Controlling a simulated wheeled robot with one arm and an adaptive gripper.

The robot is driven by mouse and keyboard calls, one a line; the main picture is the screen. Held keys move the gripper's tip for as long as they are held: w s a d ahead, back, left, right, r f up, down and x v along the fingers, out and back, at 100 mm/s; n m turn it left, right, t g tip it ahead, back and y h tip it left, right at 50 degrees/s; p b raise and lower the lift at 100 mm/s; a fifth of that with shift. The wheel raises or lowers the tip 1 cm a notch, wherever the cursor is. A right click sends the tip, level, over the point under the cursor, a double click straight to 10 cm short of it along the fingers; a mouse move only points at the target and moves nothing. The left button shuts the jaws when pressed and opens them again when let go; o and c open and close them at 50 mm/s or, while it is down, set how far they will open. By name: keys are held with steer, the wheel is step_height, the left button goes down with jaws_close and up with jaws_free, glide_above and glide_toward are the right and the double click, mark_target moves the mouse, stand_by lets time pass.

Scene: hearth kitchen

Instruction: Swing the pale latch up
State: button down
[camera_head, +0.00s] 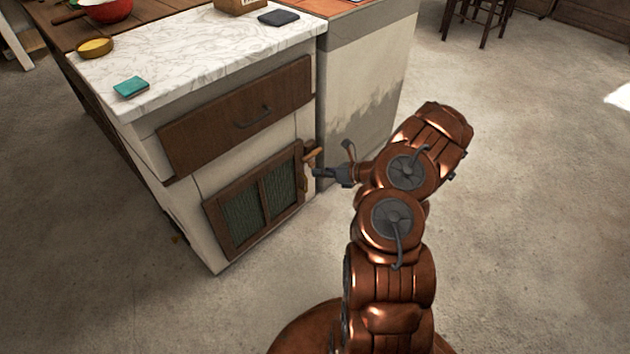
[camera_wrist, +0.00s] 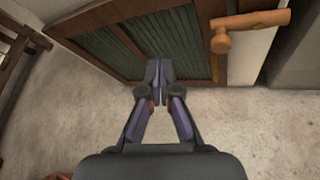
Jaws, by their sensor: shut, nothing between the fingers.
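The pale latch (camera_head: 312,154) is a light orange-brown wooden piece at the right edge of the low cabinet door (camera_head: 246,214). In the wrist view the latch (camera_wrist: 255,19) shows as a bar lying nearly level across the picture, with a round knob at its left end. My gripper (camera_head: 318,172) is close beside the latch, at the door's right edge. In the wrist view my gripper (camera_wrist: 158,66) has its fingertips together with nothing between them, in front of the door panel and left of and below the latch. I cannot tell whether a finger touches the door.
A drawer (camera_head: 240,115) with a dark handle is above the door. The marble worktop (camera_head: 200,60) carries a teal block (camera_head: 131,87), a yellow round dish (camera_head: 95,47) and a dark flat item (camera_head: 278,18). The floor (camera_head: 530,200) to the right is clear.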

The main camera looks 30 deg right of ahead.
steer(key=s+d+f+m+h+b, duration=0.1)
steer(key=s+d+f+m+h, duration=0.1)
steer(key=d+f, duration=0.3)
step_height(320, 180, down, 2)
steer(key=shift+s+f+m, duration=0.1)
steer(key=shift+s+m, duration=0.15)
steer(key=shift+m, duration=0.15)
steer(key=shift+d, duration=0.1)
steer(key=b+x, duration=0.3)
steer(key=x, duration=0.7)
steer(key=shift+t, duration=0.3)
steer(key=shift+w+d+r+b, duration=0.2)
steer(key=shift+d+r+b, duration=0.05)
steer(key=shift+r, duration=0.45)
steer(key=shift+w+d+r+b, duration=0.2)
steer(key=shift+r, duration=0.45)
steer(key=shift+w+d+r+b, duration=0.25)
steer(key=shift+r, duration=0.45)
steer(key=shift+r, duration=0.1)
